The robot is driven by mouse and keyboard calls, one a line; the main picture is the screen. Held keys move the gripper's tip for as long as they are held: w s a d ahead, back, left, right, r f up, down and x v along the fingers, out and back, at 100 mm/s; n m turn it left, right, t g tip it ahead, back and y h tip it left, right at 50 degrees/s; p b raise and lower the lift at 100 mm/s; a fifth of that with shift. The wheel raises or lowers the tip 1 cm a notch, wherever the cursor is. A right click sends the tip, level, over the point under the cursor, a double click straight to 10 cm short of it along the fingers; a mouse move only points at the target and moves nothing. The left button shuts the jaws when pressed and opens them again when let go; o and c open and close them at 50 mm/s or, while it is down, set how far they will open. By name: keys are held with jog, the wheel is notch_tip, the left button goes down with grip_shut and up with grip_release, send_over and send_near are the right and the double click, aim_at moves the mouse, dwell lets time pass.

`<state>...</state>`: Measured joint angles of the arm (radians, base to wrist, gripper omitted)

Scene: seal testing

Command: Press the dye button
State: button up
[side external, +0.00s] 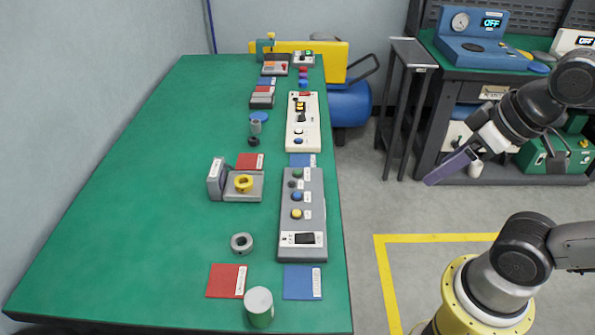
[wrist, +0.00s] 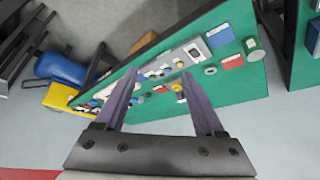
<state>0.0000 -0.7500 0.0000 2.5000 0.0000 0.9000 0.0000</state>
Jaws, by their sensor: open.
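A grey control panel (side external: 287,232) lies along the right edge of the green table, with green (side external: 297,174), black (side external: 292,184), blue (side external: 297,196) and yellow (side external: 296,213) buttons and a dark display. A white panel (side external: 291,142) behind it carries a rocker switch, a small display and more buttons. The labels are too small to read, so I cannot tell which button is the dye button. My gripper (side external: 450,168) is open and empty, raised off the table's right side. In the wrist view its fingers (wrist: 158,74) are apart, with the grey panel (wrist: 178,54) beyond them.
The green table (side external: 150,200) has free room on its left. A grey fixture with a yellow ring (side external: 243,183), a metal ring (side external: 241,243), a green-and-white can (side external: 259,307) and red and blue mats stand near the panels. A dark stand (side external: 410,52) is behind.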

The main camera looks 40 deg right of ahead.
grip_shut()
dwell(1.5)
